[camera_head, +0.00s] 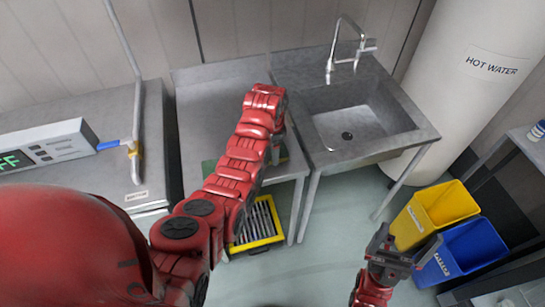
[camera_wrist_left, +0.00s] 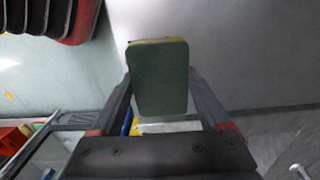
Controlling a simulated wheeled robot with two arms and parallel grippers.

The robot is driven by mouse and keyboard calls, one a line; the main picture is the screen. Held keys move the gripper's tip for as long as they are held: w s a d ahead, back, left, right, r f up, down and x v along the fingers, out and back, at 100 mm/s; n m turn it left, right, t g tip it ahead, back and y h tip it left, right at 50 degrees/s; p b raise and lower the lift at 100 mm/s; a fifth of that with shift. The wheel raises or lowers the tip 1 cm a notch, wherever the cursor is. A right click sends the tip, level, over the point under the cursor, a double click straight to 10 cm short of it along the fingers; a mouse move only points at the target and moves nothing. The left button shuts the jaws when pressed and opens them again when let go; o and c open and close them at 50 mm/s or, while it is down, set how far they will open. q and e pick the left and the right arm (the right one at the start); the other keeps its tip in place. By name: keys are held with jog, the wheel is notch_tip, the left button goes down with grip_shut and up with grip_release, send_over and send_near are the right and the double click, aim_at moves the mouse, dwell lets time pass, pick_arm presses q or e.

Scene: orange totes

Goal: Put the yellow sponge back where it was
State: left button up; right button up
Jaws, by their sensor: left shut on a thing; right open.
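My left gripper (camera_wrist_left: 160,88) is shut on the yellow sponge (camera_wrist_left: 159,76). In the left wrist view the sponge shows a dark green broad face, with a thin yellow layer along its top edge. A dark green flat thing (camera_head: 209,167) lies on the counter's front part, partly behind the arm. My right gripper (camera_head: 405,243) is open and empty, low at the right, near the bins.
The steel sink (camera_head: 350,122) with its tap (camera_head: 333,62) is right of the counter. A yellow bin (camera_head: 432,212) and a blue bin (camera_head: 468,248) stand on the floor. A yellow-rimmed grate (camera_head: 262,241) lies below the counter. A scale display (camera_head: 45,145) is at left.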

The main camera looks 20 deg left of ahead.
pick_arm(q)
jog(key=shift+w+p, duration=0.15)
jog(key=shift+p, duration=0.15)
notch_tip(320, 180, down, 3)
jog(key=shift+r+p, duration=0.15)
jog(key=shift+p, duration=0.65)
jog(key=shift+f, duration=0.4)
